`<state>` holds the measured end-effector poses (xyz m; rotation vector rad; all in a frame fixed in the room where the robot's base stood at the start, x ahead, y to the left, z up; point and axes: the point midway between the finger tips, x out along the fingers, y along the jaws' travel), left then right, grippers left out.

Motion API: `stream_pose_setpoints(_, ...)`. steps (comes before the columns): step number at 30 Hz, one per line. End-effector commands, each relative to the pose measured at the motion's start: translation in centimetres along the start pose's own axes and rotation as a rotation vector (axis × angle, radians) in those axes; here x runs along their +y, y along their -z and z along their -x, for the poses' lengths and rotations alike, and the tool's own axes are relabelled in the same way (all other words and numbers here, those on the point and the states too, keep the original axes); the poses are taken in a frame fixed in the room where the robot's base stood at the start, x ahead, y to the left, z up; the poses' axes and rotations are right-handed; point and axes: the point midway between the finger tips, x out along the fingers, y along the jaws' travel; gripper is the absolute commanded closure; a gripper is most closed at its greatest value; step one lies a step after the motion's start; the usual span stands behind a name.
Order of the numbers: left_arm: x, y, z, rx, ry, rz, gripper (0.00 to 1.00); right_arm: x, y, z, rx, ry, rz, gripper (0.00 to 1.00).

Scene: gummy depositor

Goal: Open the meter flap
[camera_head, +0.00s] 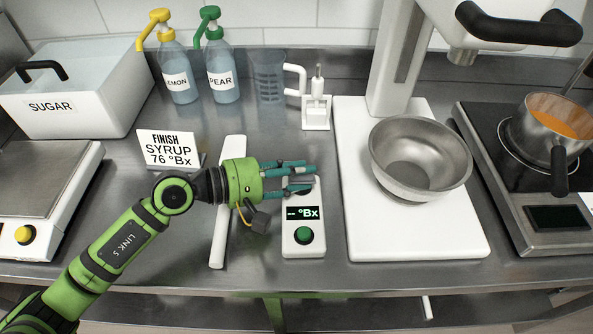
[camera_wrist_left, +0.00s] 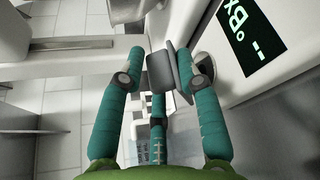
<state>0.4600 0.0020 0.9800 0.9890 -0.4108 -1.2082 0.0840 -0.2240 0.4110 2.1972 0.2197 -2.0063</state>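The meter (camera_head: 303,222) is a small white upright-labelled box with a dark "-- °Bx" display and a round green button. Its display also shows in the left wrist view (camera_wrist_left: 243,35). My left gripper (camera_head: 305,178) is over the meter's far end, its teal fingers partly hiding the flap area there. In the left wrist view the fingers (camera_wrist_left: 163,72) are spread apart. A grey piece (camera_wrist_left: 160,73), apparently the flap or its tab, is between them, close to the right-hand finger. Contact is unclear. Whether the flap is raised cannot be told. My right gripper is out of view.
A white stand with a steel bowl (camera_head: 419,160) is right of the meter. A white bar (camera_head: 222,230) and a syrup sign (camera_head: 172,150) are left. A small white holder (camera_head: 316,112), jug (camera_head: 268,82) and pump bottles are behind. A hot plate (camera_head: 480,135) is far right.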

Motion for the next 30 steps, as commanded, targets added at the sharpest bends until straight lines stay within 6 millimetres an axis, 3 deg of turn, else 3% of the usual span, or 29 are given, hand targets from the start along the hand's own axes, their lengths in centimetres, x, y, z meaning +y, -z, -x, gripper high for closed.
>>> stream_pose_setpoints(30, 0.4, 0.06, 0.03, 0.001, 0.014, 0.039, 0.98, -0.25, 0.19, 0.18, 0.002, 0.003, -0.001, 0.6)
